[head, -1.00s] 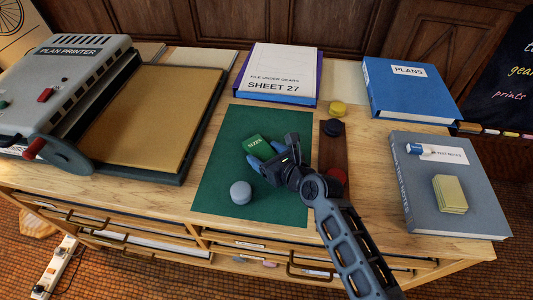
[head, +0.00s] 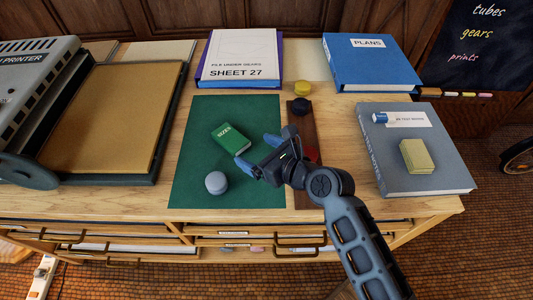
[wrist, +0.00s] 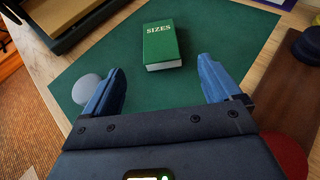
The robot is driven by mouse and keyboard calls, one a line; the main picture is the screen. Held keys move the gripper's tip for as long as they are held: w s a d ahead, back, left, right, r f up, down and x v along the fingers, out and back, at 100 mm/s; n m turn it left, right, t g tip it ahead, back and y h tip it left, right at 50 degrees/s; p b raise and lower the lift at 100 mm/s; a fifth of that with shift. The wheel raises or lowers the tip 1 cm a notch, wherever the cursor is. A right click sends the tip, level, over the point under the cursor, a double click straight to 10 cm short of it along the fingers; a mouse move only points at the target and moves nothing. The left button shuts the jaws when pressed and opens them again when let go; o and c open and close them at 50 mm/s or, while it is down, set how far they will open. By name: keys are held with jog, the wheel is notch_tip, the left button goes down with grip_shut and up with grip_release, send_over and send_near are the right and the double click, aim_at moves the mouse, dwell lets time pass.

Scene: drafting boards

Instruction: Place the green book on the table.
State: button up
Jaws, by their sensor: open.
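The small green book (head: 230,138), labelled SIZES, lies flat on the green mat (head: 190,170) on the wooden table (head: 440,206). It also shows in the wrist view (wrist: 162,46), ahead of the gap between my fingers. My gripper (head: 257,157) is open and empty, just right of and in front of the book in the head view. In the wrist view my gripper (wrist: 165,90) has its blue fingers spread wide, with the book beyond the tips and apart from them.
A grey round weight (head: 216,183) sits on the mat near the left finger. A brown strip (head: 303,190) holds dark and red round pieces. The SHEET 27 stack (head: 240,58), blue PLANS binder (head: 370,64), grey book (head: 440,160) and plan printer (head: 40,70) surround the mat.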

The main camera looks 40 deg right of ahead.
jog(key=shift+v, duration=1.6)
jog(key=s+n, duration=0.2)
jog(key=s+a+n+h, duration=0.1)
jog(key=s+n, duration=0.1)
jog(key=s, duration=0.1)
jog(key=s+a+f+n, duration=0.1)
jog(key=s, duration=0.1)
jog(key=shift+s+a+n+h, duration=0.15)
jog(key=shift+s+n+h, duration=0.15)
jog(key=shift+s+n, duration=0.1)
jog(key=s+r+n, duration=0.7)
jog(key=s+n, duration=0.4)
jog(key=n, duration=0.3)
jog(key=s+r+n+t, duration=0.1)
jog(key=s+r+n, duration=0.6)
jog(key=s+n, duration=0.5)
jog(key=shift+d+n+h, duration=0.3)
jog(key=shift+n, duration=0.9)
